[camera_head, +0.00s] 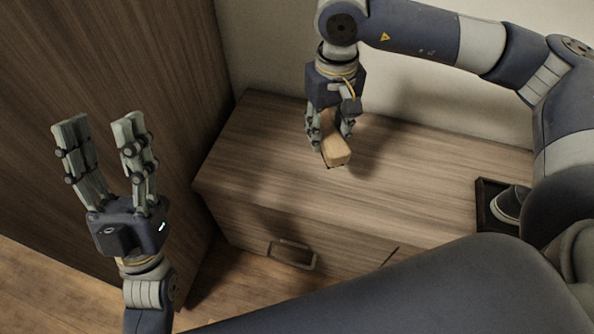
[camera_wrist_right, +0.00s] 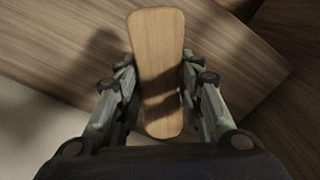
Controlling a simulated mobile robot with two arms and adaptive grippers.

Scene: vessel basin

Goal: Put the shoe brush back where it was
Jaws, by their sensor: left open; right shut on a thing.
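The shoe brush (camera_head: 336,154) has a light wooden back and is in my right gripper (camera_head: 329,138), over the far left part of the wooden cabinet top. In the right wrist view the wooden back of the brush (camera_wrist_right: 157,60) lies between the two fingers of my right gripper (camera_wrist_right: 158,88), which are shut on its sides. I cannot tell whether the brush touches the cabinet top. Its bristles are hidden. My left gripper (camera_head: 105,135) is open and empty, pointing up, left of the cabinet.
The low wooden cabinet (camera_head: 420,185) has a drawer handle (camera_head: 291,255) on its front. A dark tray (camera_head: 482,209) with a shoe (camera_head: 508,205) in it is at the right, partly hidden by my arm. A tall wooden panel (camera_head: 130,60) stands at the left. The middle top is clear.

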